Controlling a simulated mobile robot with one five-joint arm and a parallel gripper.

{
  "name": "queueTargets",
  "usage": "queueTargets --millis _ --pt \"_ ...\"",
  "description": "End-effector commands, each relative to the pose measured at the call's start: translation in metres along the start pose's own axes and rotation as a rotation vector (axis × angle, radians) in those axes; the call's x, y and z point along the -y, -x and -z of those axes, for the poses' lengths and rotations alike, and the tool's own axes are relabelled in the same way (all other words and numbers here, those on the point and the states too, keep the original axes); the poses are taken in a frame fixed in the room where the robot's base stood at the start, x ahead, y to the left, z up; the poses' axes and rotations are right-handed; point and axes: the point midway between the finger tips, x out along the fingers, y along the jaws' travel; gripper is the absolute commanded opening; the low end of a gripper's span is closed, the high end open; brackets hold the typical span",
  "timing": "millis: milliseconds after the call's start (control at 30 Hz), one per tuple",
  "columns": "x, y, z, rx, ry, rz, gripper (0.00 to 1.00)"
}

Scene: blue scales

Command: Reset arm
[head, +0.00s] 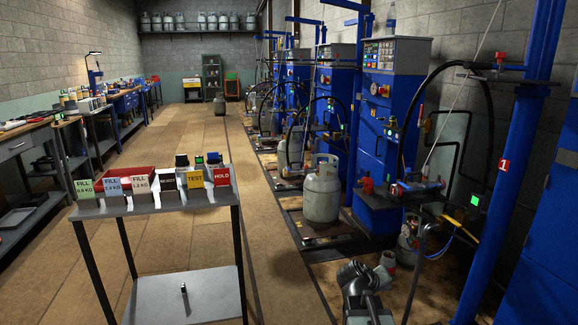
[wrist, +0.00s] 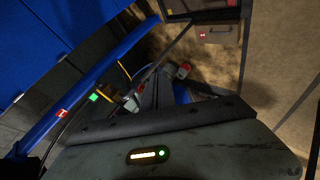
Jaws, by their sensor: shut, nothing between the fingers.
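My gripper (wrist: 158,90) shows in the wrist view just beyond the dark bar of its housing. Its narrow fingers are together, with nothing seen between them. The grey housing with a green light fills the bottom of that view. In the head view a grey jointed part of my arm (head: 362,285) shows at the bottom, right of centre. It is low over the floor, in front of the filling stations and apart from the cylinder on the scale. The fingers are hard to make out in the head view.
A grey table (head: 150,205) with labelled card holders stands at the left front. A gas cylinder (head: 322,190) stands on a floor scale. Blue filling stations (head: 390,110) line the right. A blue post (head: 500,190) stands at the right front. The central aisle floor is mostly clear.

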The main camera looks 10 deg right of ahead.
Motion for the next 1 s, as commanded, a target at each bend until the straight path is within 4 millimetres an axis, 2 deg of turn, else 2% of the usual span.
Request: queueTargets --millis 33,100,200,300,400,467,500,767,1000 --pt "0.037 0.017 -0.003 0.023 -0.012 0.088 0.00" --pt "0.081 0.037 -0.011 0.070 -0.032 0.209 0.00" --pt "0.131 0.065 -0.028 0.151 -0.054 0.369 0.00" --pt "0.169 0.091 -0.053 0.258 -0.080 0.531 0.00" --pt "0.198 0.122 -0.076 0.372 -0.093 0.692 0.00" --pt "0.211 0.142 -0.091 0.455 -0.081 0.777 0.00" --pt "0.193 0.156 -0.083 0.461 -0.077 0.769 0.00" --pt "0.135 0.207 -0.051 0.455 -0.078 0.763 0.00" --pt "0.062 0.275 -0.011 0.454 -0.078 0.762 0.00"
